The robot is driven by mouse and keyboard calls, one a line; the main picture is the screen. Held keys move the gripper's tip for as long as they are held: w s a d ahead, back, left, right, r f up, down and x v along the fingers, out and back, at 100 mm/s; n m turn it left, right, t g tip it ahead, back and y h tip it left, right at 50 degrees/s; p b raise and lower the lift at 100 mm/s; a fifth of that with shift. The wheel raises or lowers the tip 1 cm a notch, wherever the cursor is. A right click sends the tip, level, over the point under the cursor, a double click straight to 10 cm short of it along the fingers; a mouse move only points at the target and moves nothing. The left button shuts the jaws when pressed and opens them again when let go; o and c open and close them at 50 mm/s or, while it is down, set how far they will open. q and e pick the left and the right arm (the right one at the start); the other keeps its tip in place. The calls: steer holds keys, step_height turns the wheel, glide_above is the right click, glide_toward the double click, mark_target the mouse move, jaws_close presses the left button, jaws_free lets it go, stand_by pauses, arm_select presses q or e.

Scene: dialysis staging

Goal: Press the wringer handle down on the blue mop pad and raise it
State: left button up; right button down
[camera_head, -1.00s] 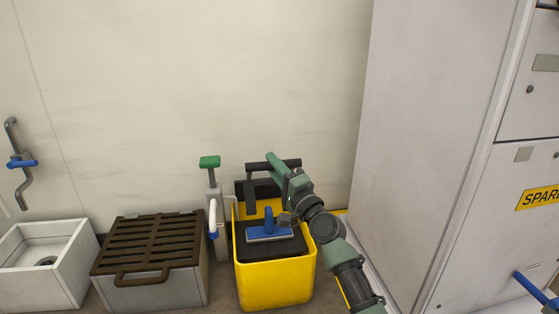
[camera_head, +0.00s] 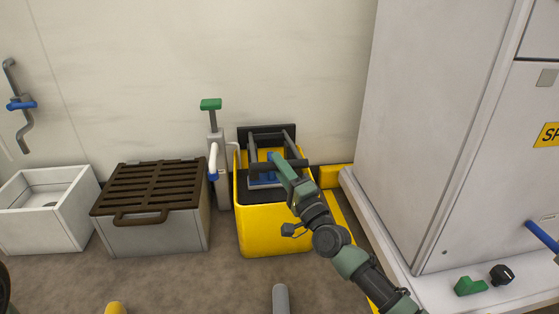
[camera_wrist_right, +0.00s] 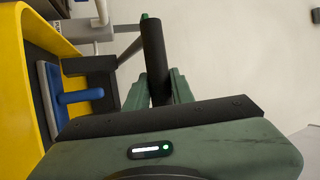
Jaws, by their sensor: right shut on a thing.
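My right gripper (camera_head: 278,164), green, is shut on the bar. In the right wrist view the bar (camera_wrist_right: 154,45) runs between the green fingers (camera_wrist_right: 158,90), with the blue mop pad (camera_wrist_right: 52,96) to the left. Whether bar and pad touch cannot be told. My left gripper is out of view.
A green-topped post with a white lever (camera_head: 212,150) stands close left of the bucket. Further left are a box with a brown grate (camera_head: 150,190) and a white basin (camera_head: 45,215). A tall white cabinet (camera_head: 430,130) stands at the right.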

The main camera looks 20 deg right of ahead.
step_height(320, 180, down, 8)
steer(key=n+t+y+b, duration=0.1)
steer(key=b, duration=0.1)
steer(key=shift+s+a+n+t+y, duration=0.2)
steer(key=shift+s+n+t+y, duration=0.1)
steer(key=shift+t, duration=0.1)
stand_by(0.4)
steer(key=c, duration=1.2)
jaws_free()
steer(key=shift+f, duration=0.2)
steer(key=shift+d, duration=0.1)
steer(key=shift+s, duration=0.1)
